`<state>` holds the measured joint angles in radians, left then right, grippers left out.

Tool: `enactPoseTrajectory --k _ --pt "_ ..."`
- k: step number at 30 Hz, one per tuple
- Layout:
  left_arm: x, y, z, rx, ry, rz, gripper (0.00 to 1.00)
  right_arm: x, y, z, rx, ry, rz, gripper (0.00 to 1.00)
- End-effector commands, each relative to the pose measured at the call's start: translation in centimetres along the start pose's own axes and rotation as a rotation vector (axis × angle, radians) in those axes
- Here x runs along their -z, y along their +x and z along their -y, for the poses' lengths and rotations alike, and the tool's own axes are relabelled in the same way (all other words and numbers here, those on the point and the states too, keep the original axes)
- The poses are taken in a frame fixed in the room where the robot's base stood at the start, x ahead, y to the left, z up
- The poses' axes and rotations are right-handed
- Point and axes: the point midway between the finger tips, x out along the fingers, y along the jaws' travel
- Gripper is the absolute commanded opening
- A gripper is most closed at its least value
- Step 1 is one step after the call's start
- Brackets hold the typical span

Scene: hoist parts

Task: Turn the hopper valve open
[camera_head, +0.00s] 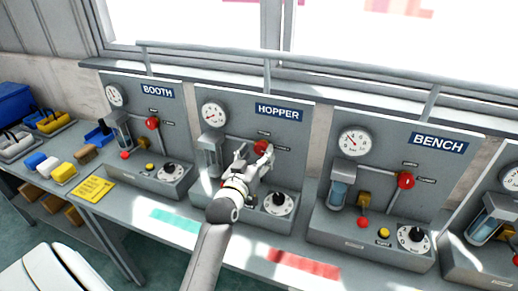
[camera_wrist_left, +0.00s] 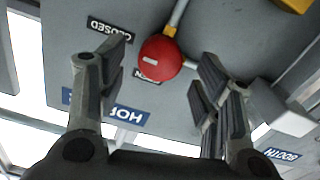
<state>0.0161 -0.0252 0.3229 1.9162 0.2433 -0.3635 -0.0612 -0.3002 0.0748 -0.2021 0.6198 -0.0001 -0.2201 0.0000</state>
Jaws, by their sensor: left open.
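The hopper panel (camera_head: 222,113) stands mid-left in the head view, with a blue HOPPER sign (camera_head: 279,112) that shows upside down in the wrist view (camera_wrist_left: 125,112). Its red round valve knob (camera_head: 262,146) is partly hidden by my left gripper (camera_head: 252,160). In the left wrist view the knob (camera_wrist_left: 160,60) lies between the spread fingers of my left gripper (camera_wrist_left: 160,80), with visible gaps on both sides. A CLOSED label (camera_wrist_left: 108,35) is left of the knob there; another label is mostly covered. My right gripper is not in view.
The booth panel (camera_head: 133,103) is left of the hopper and the bench panel (camera_head: 385,160) right. A gauge (camera_head: 213,114), a glass cylinder and a black dial (camera_head: 278,203) surround the valve. Bins and blocks lie at far left.

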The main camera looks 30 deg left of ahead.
Motion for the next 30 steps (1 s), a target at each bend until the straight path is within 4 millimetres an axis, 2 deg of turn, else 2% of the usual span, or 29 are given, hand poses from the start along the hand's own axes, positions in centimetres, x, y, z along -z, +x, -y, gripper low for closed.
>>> enactPoseTrajectory --k 6,17,27,30 --pt "0.0 1.7 0.0 0.0 0.001 0.002 0.6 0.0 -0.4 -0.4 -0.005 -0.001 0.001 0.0" --pt "-0.1 1.9 0.0 0.0 0.0 0.001 0.59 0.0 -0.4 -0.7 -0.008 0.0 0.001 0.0" --pt "-0.1 1.9 0.0 0.0 0.0 0.002 0.15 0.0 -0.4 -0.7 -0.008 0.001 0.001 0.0" --pt "-0.1 1.9 0.0 0.0 -0.001 0.002 0.14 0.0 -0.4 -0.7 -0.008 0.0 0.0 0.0"
